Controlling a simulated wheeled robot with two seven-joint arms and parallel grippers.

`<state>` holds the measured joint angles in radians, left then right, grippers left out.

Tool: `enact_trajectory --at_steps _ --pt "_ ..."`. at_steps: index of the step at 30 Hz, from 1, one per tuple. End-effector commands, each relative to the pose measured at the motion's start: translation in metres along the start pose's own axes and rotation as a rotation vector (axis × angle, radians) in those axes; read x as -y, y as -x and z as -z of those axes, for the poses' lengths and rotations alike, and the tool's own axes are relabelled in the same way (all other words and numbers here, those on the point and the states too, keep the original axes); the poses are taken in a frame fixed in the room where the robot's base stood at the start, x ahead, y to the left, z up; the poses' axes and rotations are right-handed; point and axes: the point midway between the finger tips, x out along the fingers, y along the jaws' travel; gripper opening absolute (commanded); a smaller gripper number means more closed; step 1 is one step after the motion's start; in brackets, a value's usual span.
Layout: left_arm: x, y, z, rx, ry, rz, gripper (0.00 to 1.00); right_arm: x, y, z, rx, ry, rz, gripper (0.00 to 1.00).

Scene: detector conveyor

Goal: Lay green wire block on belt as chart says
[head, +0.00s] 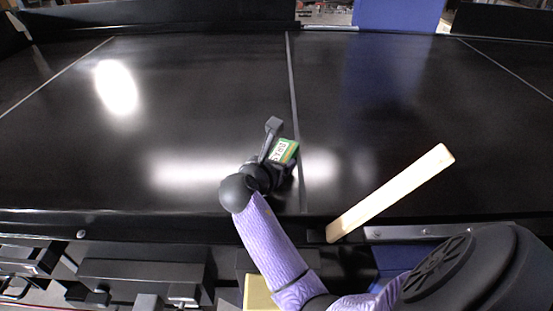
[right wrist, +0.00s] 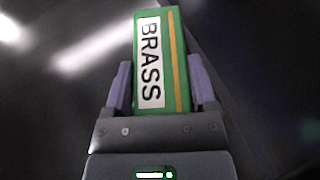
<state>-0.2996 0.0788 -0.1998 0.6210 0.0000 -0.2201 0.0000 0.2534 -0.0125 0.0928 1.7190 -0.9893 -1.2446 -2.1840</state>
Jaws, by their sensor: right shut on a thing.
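A green block (head: 285,151) with a white label and a yellow stripe is in my right gripper (head: 281,148), over the black belt (head: 200,110). In the right wrist view the green block (right wrist: 175,60) sits between the two purple-grey fingers, and its label reads "BRASS". My right gripper (right wrist: 160,90) is shut on it, just left of the grey line (head: 293,90) across the belt. I cannot tell whether the block touches the belt. My left gripper is not in view. No chart can be made out.
A pale wooden bar (head: 390,193) slants over the belt's front edge, right of my right arm. Other grey lines cross the belt at far left and right. A blue panel (head: 400,14) stands behind the belt. The belt around the gripper is clear.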

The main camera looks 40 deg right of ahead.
Motion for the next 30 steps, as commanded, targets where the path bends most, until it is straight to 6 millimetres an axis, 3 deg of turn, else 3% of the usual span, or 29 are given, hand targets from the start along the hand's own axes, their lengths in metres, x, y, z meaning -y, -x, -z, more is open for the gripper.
enact_trajectory --at_steps 5,6,9,17,24,30 --pt "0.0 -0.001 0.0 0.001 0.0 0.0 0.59 0.0 -0.002 0.004 0.0 0.001 0.0 0.0" --pt "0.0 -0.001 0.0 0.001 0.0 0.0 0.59 0.0 -0.002 0.004 0.0 0.001 0.0 0.77" --pt "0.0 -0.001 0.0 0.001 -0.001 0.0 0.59 0.0 -0.002 0.004 0.0 0.0 0.0 0.98" --pt "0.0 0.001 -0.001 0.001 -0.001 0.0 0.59 0.0 0.0 0.0 0.0 0.0 0.0 1.0" --pt "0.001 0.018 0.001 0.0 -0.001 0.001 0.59 -0.001 0.022 -0.054 0.004 -0.004 -0.002 1.0" --pt "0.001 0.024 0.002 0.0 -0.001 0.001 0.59 -0.001 0.035 -0.085 0.002 -0.001 -0.001 1.0"
